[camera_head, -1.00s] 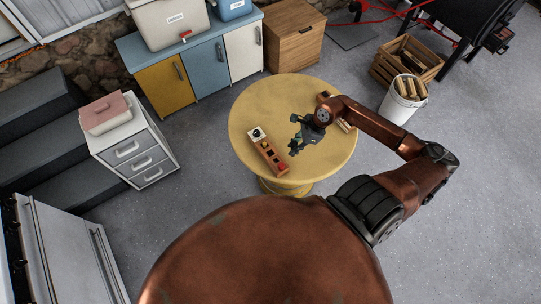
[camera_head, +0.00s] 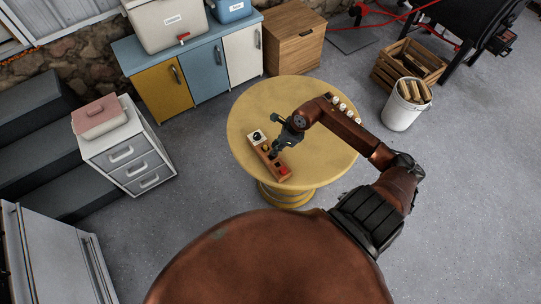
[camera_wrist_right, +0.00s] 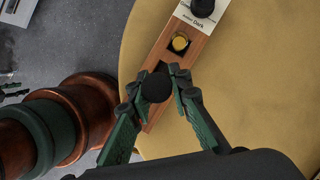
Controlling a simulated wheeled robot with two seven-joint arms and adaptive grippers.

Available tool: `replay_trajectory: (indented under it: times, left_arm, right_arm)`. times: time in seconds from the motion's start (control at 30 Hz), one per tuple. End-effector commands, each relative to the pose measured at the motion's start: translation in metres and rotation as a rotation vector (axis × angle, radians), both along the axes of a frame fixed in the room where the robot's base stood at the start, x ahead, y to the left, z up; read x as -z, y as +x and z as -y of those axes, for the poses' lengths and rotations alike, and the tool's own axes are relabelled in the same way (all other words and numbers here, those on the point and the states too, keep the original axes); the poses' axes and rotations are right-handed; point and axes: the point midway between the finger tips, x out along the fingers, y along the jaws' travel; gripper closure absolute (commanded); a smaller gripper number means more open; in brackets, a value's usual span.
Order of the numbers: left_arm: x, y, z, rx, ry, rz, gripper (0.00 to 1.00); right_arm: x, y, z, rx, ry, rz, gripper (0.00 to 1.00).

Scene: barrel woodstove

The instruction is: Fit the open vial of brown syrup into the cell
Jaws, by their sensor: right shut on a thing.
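My right gripper (camera_head: 276,149) is over the wooden rack (camera_head: 286,177) on the round table. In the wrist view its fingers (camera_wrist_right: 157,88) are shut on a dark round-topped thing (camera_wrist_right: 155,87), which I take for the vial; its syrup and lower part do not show. The rack (camera_wrist_right: 154,62) runs beneath it. One square cell there holds a yellow round thing (camera_wrist_right: 180,43). Dark cell edges show just behind the held thing, largely hidden by it and the fingers. Whether it is above or inside a cell, I cannot tell. My left gripper is out of view.
A white label plate with a black knob (camera_wrist_right: 202,8) sits at the rack's far end. Several small pale-topped items (camera_head: 343,105) stand at the table's back right. The yellow tabletop (camera_head: 320,165) is clear in front.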

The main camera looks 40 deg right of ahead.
Motion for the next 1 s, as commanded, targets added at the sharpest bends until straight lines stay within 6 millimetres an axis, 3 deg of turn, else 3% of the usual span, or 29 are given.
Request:
replay_trajectory:
  times: [0.27,0.5,0.87,0.9,1.0]
  left_arm:
    - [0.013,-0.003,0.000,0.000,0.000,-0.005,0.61]
    - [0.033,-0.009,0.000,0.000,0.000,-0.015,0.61]
    - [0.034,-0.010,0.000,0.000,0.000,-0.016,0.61]
    - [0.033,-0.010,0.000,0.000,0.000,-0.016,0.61]
    - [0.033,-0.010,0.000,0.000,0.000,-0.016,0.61]
  right_arm:
    - [0.017,0.011,-0.009,-0.001,0.001,0.002,1.00]
    - [0.050,0.012,-0.010,0.001,0.000,0.000,1.00]
    - [0.052,0.012,-0.009,-0.001,-0.003,0.001,1.00]
    - [0.051,0.012,-0.009,0.000,-0.002,0.001,0.79]
    - [0.050,0.012,-0.009,0.000,-0.002,0.001,0.75]
